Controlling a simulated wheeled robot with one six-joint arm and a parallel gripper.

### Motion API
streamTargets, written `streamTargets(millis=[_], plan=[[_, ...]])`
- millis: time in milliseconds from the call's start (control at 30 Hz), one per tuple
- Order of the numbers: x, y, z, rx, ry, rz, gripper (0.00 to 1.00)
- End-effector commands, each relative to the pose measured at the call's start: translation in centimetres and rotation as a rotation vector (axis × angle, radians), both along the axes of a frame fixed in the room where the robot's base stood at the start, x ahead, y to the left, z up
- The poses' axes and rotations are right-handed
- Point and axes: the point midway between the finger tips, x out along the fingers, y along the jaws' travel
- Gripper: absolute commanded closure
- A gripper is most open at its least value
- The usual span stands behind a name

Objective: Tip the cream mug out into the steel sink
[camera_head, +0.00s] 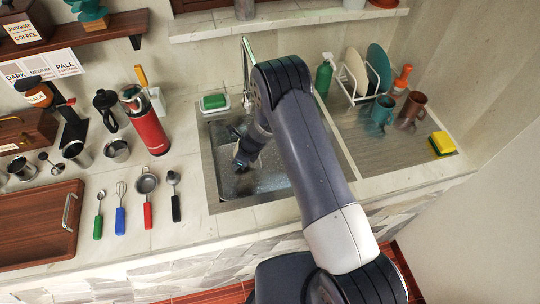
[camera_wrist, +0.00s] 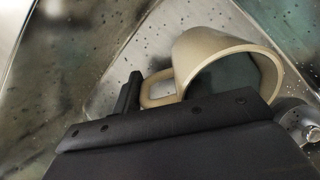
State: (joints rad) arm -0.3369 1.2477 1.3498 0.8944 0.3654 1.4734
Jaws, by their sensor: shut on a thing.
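The cream mug (camera_wrist: 192,52) shows large in the wrist view, with its open mouth facing right and its body tilted well over. Its handle (camera_wrist: 157,88) is on the left, beside a dark finger of my gripper (camera_wrist: 135,92), which is shut on the mug. The mug's inside looks dark grey-green; I cannot tell whether any liquid is in it. In the head view my gripper (camera_head: 242,160) is over the steel sink (camera_head: 228,203), and the mug is mostly hidden there by my arm. Droplets speckle the sink's metal walls.
A tap (camera_head: 247,70) stands behind the sink, close to my arm. A green sponge (camera_head: 214,101) sits at the back left. The drainboard on the right holds a plate rack (camera_head: 350,85), a teal mug (camera_head: 381,112), a brown mug (camera_head: 410,108) and a yellow sponge (camera_head: 441,142).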

Motion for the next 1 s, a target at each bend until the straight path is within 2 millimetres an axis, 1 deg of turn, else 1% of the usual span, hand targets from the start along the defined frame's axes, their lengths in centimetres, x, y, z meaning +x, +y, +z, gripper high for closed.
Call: streamTargets(millis=[133,233,1000], plan=[[0.06,-0.16,0.14,0.015,-0.009,-0.003,1.00],[0.05,-0.24,-0.23,0.025,-0.012,-0.002,1.00],[-0.15,-0.88,0.39,0.106,-0.042,-0.002,1.00]])
